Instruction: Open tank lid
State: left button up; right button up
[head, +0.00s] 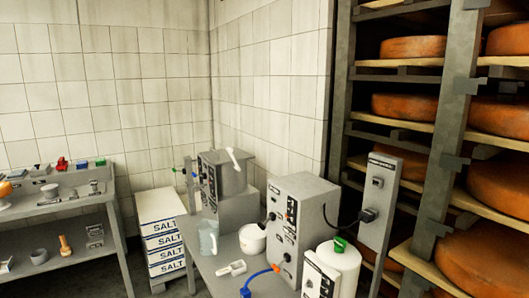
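A grey metal unit (222,178) with a boxy top stands at the back of a grey table. A pale bar (235,159) sticks up at its top. A white round container (340,262) with a green piece (339,245) on its top stands at the front right of the table. I cannot tell for sure which of these is the tank; neither shows an open top clearly. Neither of my grippers is in view.
The grey table (205,262) also bears a grey control box (300,222), a white bucket (252,240), a clear jug (208,238) and a white scoop (232,268). Salt boxes (163,240) are stacked left. Cheese shelves (400,128) stand right, a tool shelf (60,205) left.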

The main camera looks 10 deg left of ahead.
aim_at(216, 157)
jog(key=i+j+z, duration=0.15)
jog(key=z, duration=0.25)
jog(key=i+j+z, duration=0.1)
jog(key=z, duration=0.3)
jog(key=j+z, duration=0.25)
jog(key=z, duration=0.15)
jog(key=i+j+z, duration=0.1)
jog(key=j+z, duration=0.15)
jog(key=z, duration=0.15)
